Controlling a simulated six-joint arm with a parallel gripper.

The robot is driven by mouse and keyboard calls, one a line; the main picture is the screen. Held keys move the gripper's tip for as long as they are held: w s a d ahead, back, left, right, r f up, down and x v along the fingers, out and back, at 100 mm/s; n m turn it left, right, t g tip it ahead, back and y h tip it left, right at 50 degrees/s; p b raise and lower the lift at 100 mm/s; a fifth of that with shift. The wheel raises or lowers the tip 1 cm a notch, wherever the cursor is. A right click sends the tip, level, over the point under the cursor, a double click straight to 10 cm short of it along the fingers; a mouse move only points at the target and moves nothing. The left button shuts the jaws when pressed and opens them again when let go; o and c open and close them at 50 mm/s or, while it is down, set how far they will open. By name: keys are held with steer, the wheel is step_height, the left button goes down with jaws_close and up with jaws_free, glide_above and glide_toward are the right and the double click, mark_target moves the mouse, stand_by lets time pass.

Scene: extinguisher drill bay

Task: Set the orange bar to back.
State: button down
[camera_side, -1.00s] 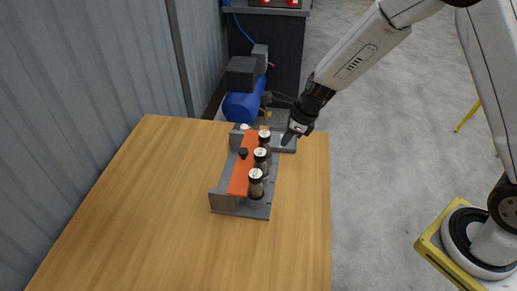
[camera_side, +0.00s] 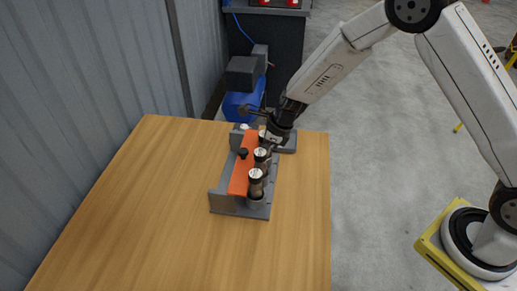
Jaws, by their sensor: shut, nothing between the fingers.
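The orange bar (camera_side: 239,179) lies in a grey fixture (camera_side: 225,204) on the wooden table, with a black knob (camera_side: 243,153) on its top. Several small cylinders with pale round tops stand along its right side; the nearest cylinder (camera_side: 256,181) and the middle one (camera_side: 261,155) show clearly. My gripper (camera_side: 269,146) is shut and empty. It is over the far right part of the fixture, close to the far cylinder, which it partly hides. I cannot tell whether it touches a cylinder. It is apart from the black knob, to its right.
The wooden table (camera_side: 150,220) is clear to the left and in front of the fixture. A grey corrugated wall (camera_side: 90,80) runs along the left. A blue tank (camera_side: 238,103) with a dark box stands behind the table. A dark cabinet (camera_side: 275,50) stands farther back.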

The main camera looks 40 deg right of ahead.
steer(key=shift+w+a, duration=0.1)
steer(key=shift+a, duration=0.05)
steer(key=shift+w+a, duration=1.05)
steer(key=shift+s+d, duration=0.1)
steer(key=shift+d, duration=0.05)
steer(key=s+d, duration=0.1)
glide_toward(251, 150)
steer(key=shift+s+d+r, duration=0.45)
steer(key=shift+s+d, duration=0.35)
steer(key=shift+s, duration=0.05)
steer(key=shift+s+d+r, duration=0.45)
steer(key=shift+s+d, duration=0.4)
